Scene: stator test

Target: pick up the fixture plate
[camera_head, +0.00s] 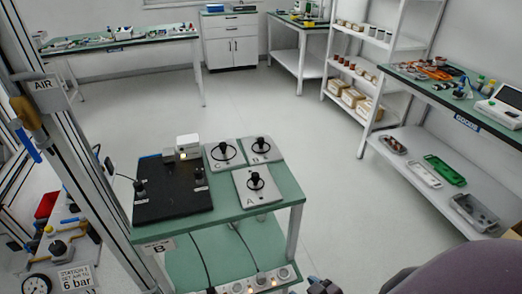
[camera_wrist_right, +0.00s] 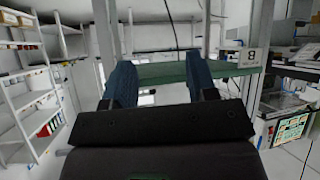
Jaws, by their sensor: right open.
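Three light grey fixture plates lie on the green-topped table in the head view. Plate C (camera_head: 215,163) is at the left, plate B (camera_head: 272,157) is at the right, and plate A (camera_head: 244,202) is nearer to me. Each has an upright black knob in the middle. My right gripper (camera_wrist_right: 160,75) is open and empty in the right wrist view, its two blue fingers spread apart towards the green table edge (camera_wrist_right: 160,73). The plates cannot be made out there. My left gripper is not in view.
A black board (camera_head: 172,205) with a small white device (camera_head: 188,145) occupies the table's left side. Cables run down to a socket strip (camera_head: 262,281) below. A metal frame stands left, and a shelf unit (camera_head: 345,95) and a bench are at right. Open floor lies beyond the table.

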